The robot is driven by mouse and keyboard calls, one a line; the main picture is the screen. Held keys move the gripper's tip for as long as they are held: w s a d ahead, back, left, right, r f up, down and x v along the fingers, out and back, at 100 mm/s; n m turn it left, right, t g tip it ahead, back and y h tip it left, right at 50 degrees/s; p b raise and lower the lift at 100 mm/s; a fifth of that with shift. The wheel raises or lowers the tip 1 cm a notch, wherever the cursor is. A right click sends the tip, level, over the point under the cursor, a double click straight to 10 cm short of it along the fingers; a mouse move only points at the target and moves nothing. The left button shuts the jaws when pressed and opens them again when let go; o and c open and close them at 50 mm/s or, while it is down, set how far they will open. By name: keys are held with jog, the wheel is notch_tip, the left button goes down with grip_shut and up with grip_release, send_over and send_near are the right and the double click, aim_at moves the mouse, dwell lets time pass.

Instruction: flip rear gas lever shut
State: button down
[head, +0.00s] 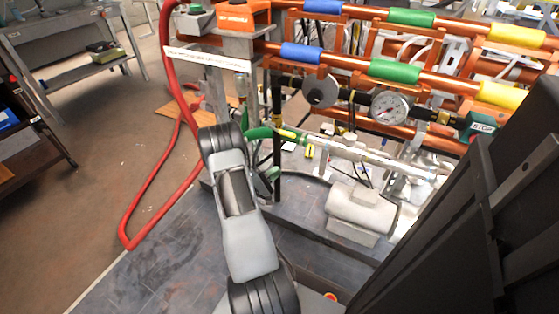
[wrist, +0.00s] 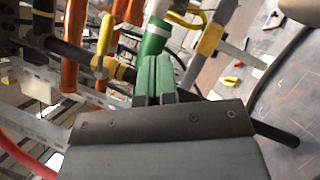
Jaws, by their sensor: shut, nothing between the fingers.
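In the wrist view my gripper (wrist: 155,62) points away from the camera, its two green fingers pressed together with nothing between them. Just past the fingertips is a green pipe section with a white band (wrist: 156,35); I cannot tell whether they touch. Which of these is the rear gas lever I cannot tell. In the head view my arm hides much of the area around the gripper.
Copper pipes with blue, green (head: 411,18) and yellow sleeves cross the head view. A red hose (head: 133,240) loops at left. A dark panel (head: 500,220) fills the lower right.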

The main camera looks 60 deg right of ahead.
jog(key=shift+a+f, duration=0.5)
jog(key=shift+a, duration=0.3)
jog(key=w+a+r+m+g+y+p, duration=0.15)
jog(key=a+r+y+p, duration=0.45)
jog(key=r, duration=0.6)
jog(key=a+r+m+y+p, duration=0.15)
jog(key=a+r+p, duration=0.25)
jog(key=r+p, duration=0.7)
jog(key=w+a+r+n+t+y+p, duration=0.1)
jog(key=a+r+t+y+p, duration=0.4)
jog(key=a+r, duration=0.9)
jog(key=w+a+r+n+t+y+p, duration=0.2)
jog(key=a+r+t+y+p, duration=0.4)
jog(key=a+r+p, duration=0.8)
notch_tip(320, 180, up, 4)
jog(key=a+t, duration=0.1)
jog(key=t, duration=0.2)
jog(key=shift+w+f, duration=0.25)
jog(key=shift+d, duration=0.2)
